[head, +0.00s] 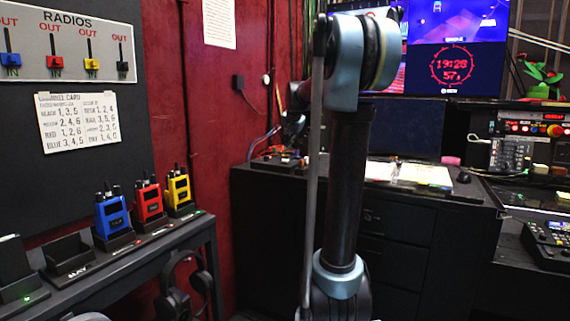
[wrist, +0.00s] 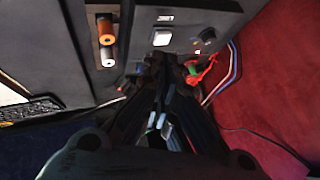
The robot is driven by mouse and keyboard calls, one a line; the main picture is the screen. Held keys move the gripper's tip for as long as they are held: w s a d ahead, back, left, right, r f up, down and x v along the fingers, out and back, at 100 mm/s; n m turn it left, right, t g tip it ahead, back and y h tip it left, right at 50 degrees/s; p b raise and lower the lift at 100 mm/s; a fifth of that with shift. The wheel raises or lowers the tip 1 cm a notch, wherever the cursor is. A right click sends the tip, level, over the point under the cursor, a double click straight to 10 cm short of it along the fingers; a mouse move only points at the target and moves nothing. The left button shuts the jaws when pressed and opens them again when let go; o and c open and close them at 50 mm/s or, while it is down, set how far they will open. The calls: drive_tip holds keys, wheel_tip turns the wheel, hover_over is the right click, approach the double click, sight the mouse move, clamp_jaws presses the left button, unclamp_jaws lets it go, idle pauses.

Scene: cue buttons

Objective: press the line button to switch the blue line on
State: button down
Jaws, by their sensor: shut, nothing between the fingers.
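The line button is a pale, square cap (wrist: 162,39) on a grey panel in the wrist view, beside a label that seems to read LINE. My gripper (wrist: 165,68) is shut and empty. Its fingertips point at the panel, just below the button in the picture. I cannot tell whether they touch the panel, but they do not cover the button. No lit blue line can be made out.
Beside the button are a dark round knob (wrist: 207,36) and red and green wires (wrist: 201,74). In the head view, the black desk (head: 400,210) holds papers (head: 424,174), and a radio shelf (head: 130,251) stands left.

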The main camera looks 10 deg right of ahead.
drive_tip(key=w+r+m+t, duration=0.1)
drive_tip(key=w+r, duration=0.1)
drive_tip(key=w, duration=0.7)
drive_tip(key=shift+d+r, duration=0.15)
drive_tip(key=shift+r, duration=0.15)
drive_tip(key=shift+s+f, duration=0.1)
drive_tip(key=shift+f, duration=4.3)
drive_tip(key=shift+f, duration=0.85)
drive_tip(key=shift+r, duration=0.95)
drive_tip(key=shift+r, duration=2.5)
